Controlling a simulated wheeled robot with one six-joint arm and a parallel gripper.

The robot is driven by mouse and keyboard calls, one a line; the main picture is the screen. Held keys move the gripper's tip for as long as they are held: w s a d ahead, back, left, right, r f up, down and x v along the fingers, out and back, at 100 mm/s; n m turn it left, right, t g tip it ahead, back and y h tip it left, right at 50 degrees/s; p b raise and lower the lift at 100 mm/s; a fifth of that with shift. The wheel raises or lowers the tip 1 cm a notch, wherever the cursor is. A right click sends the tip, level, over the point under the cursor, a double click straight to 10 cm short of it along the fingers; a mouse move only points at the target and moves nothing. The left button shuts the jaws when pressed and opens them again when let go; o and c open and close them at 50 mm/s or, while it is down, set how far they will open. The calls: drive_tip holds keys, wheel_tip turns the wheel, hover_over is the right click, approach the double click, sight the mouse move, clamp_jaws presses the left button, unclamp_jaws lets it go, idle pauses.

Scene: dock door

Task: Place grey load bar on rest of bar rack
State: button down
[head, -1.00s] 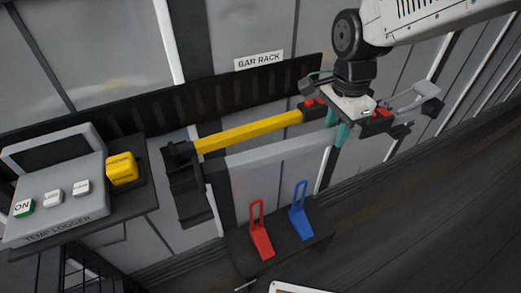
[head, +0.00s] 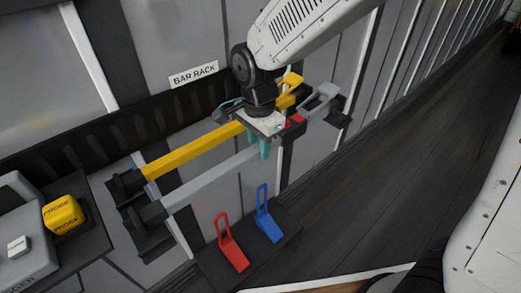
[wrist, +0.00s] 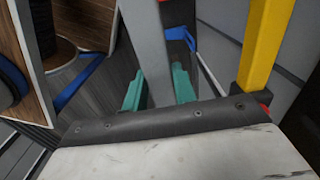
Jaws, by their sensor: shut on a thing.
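The grey load bar (head: 222,178) runs from lower left to upper right in the head view, in front of the yellow bar. Its dark left end is at the front of the rack's left bracket (head: 155,243); I cannot tell whether it is seated or just above. Its grey handle (head: 322,94) shows at the right. My gripper (head: 259,149) is shut on the grey bar with its teal fingers. In the wrist view the bar (wrist: 147,45) passes between the fingertips (wrist: 158,88). My gripper hides part of both bars. The BAR RACK label (head: 194,74) is above.
The yellow bar (head: 193,152) lies on the rack close behind the grey one. Below stand a red wedge (head: 231,245) and a blue wedge (head: 267,215) with upright loops. A yellow probe block (head: 63,214) and logger are at left. The floor at right is open.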

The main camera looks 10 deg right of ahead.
sight(259, 145)
drive_tip(key=shift+f, duration=0.95)
drive_tip(key=shift+f, duration=0.1)
drive_tip(key=c, duration=1.1)
unclamp_jaws()
drive_tip(key=shift+f, duration=0.1)
wheel_tip(259, 145, up, 12)
drive_tip(key=shift+f, duration=0.1)
drive_tip(key=s+d+r+n, duration=0.3)
drive_tip(key=s+d, duration=0.1)
drive_tip(key=d, duration=0.3)
drive_tip(key=s+d+r+n, duration=0.2)
drive_tip(key=s+d, duration=0.2)
drive_tip(key=d, duration=0.2)
drive_tip(key=s+d+n, duration=0.2)
drive_tip(key=s, duration=0.1)
drive_tip(key=s+d+n, duration=0.2)
drive_tip(key=s+d, duration=0.1)
drive_tip(key=s, duration=0.1)
drive_tip(key=s+d+f+n+t, duration=0.1)
drive_tip(key=s+d+n, duration=0.1)
drive_tip(key=s+d, duration=0.1)
drive_tip(key=shift+s+f, duration=0.1)
drive_tip(key=shift+s, duration=0.65)
